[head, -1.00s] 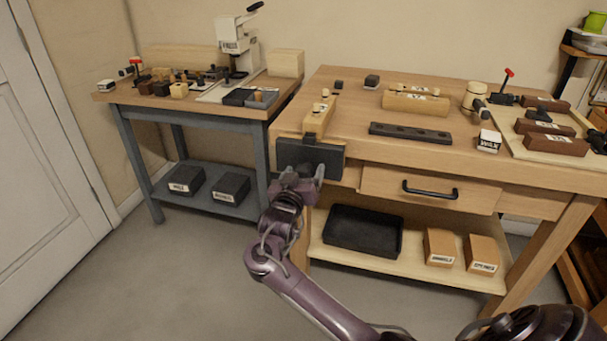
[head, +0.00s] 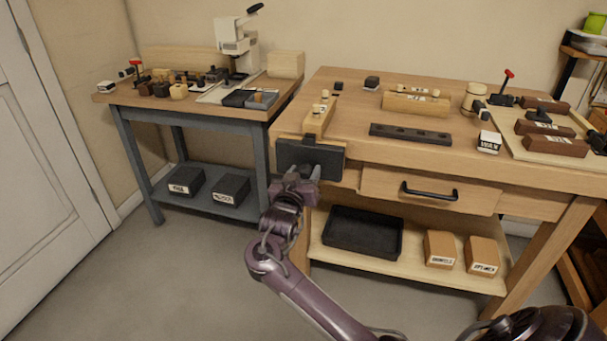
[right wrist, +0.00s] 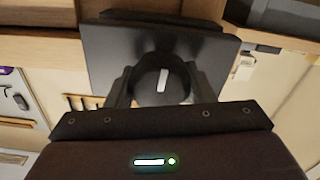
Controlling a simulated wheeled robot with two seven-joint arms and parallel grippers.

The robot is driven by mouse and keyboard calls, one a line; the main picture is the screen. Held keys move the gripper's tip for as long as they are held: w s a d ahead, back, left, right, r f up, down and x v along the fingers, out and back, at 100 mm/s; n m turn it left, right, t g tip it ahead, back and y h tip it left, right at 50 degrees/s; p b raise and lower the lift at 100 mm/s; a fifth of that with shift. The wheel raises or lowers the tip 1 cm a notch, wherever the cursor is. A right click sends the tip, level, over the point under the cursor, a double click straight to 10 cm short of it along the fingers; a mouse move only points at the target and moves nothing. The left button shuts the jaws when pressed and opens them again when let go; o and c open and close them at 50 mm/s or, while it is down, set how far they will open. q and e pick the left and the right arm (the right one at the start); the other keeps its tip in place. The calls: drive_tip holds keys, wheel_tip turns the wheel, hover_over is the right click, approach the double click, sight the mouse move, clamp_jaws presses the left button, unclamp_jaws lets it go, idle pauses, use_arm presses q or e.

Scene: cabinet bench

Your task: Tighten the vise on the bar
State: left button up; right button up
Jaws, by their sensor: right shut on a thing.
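The vise (head: 308,158) is a dark block mounted on the front left edge of the wooden bench. A light wooden bar (head: 319,119) lies on the bench top just behind it, with small pale knobs on it. My right gripper (head: 300,176) is at the vise's front face. In the right wrist view the gripper (right wrist: 161,90) is shut on the round dark vise knob (right wrist: 162,80), which has a white mark that stands nearly upright. I cannot tell whether the vise jaws touch the bar. My left gripper is not in view.
The bench has a drawer with a black handle (head: 430,191) and a lower shelf with a black tray (head: 363,232). A dark strip with holes (head: 411,133) lies on top. A blue-grey side table (head: 190,112) stands at left; open floor lies in front.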

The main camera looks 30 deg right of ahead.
drive_tip(key=shift+f+m, duration=0.15)
drive_tip(key=shift+m, duration=0.85)
drive_tip(key=shift+m+b, duration=0.3)
drive_tip(key=shift+m, duration=0.6)
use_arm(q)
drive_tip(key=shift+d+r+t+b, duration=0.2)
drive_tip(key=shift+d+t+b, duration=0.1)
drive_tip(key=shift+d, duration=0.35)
use_arm(e)
drive_tip(key=shift+m, duration=0.7)
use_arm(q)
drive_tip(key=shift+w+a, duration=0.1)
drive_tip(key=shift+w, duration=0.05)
use_arm(e)
drive_tip(key=o, duration=0.7)
drive_tip(key=shift+c, duration=0.2)
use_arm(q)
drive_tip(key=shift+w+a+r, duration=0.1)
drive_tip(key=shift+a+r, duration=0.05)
use_arm(e)
drive_tip(key=o, duration=0.3)
drive_tip(key=shift+s, duration=0.1)
drive_tip(key=shift+a, duration=0.1)
